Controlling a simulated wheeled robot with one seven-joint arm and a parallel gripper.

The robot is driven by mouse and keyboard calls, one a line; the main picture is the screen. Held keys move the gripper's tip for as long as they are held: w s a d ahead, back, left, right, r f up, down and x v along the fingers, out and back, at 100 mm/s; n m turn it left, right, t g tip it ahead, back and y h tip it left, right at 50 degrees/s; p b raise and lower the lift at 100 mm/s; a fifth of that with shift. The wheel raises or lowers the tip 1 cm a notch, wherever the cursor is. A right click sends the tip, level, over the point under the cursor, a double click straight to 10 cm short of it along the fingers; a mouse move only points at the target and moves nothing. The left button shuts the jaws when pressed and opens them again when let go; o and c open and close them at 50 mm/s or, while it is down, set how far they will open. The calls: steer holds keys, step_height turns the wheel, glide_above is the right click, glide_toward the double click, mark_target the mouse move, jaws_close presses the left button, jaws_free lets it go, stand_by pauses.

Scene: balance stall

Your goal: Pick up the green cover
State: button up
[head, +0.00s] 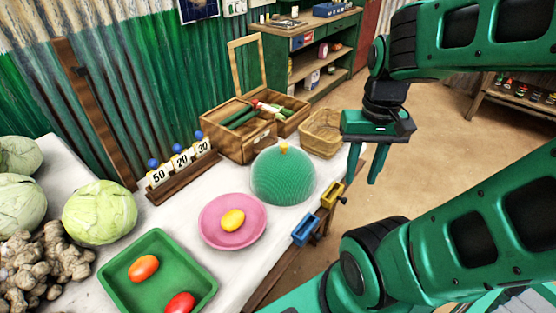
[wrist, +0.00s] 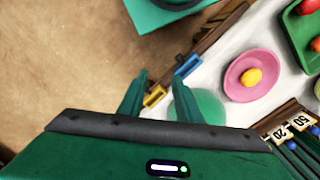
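The green cover (head: 283,180) is a ribbed dome with a small orange knob on top. It sits on the white table in the head view, beside a pink plate (head: 211,232). My gripper (head: 362,178) is to the right of the cover, apart from it, near the table's edge. Its fingers point down and are spread with nothing between them. In the wrist view my gripper (wrist: 159,85) is open, and the cover (wrist: 207,106) shows behind one finger, partly hidden; its knob is not visible there.
A yellow object (head: 233,220) lies on the plate. A green tray (head: 180,243) holds red-orange items. Around the cover stand a wooden box (head: 246,145), a wicker basket (head: 322,133) and a number rack (head: 183,182). Blue (head: 306,229) and yellow (head: 331,195) holders line the table edge.

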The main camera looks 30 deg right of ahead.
steer(key=shift+o, duration=0.9)
steer(key=shift+w+a, duration=0.1)
steer(key=o, duration=0.5)
steer(key=shift+s+r, duration=0.25)
steer(key=shift+s, duration=0.05)
steer(key=shift+o, duration=0.3)
steer(key=shift+w+r+n, duration=0.25)
steer(key=shift+r+n, duration=0.05)
steer(key=shift+n, duration=0.2)
steer(key=n+t+y, duration=0.1)
steer(key=n, duration=1.6)
glide_above(284, 144)
steer(key=f, duration=0.4)
steer(key=shift+s+d+f, duration=0.2)
steer(key=shift+s+f, duration=0.05)
steer(key=shift+s, duration=0.15)
steer(key=shift+w+a+f, duration=0.1)
steer(key=shift+w+f, duration=0.05)
steer(key=shift+f, duration=0.9)
steer(key=shift+w+a+f, duration=0.1)
steer(key=shift+w+f, duration=0.05)
steer(key=shift+f, duration=0.95)
steer(key=shift+w+f, duration=0.15)
steer(key=shift+f, duration=0.9)
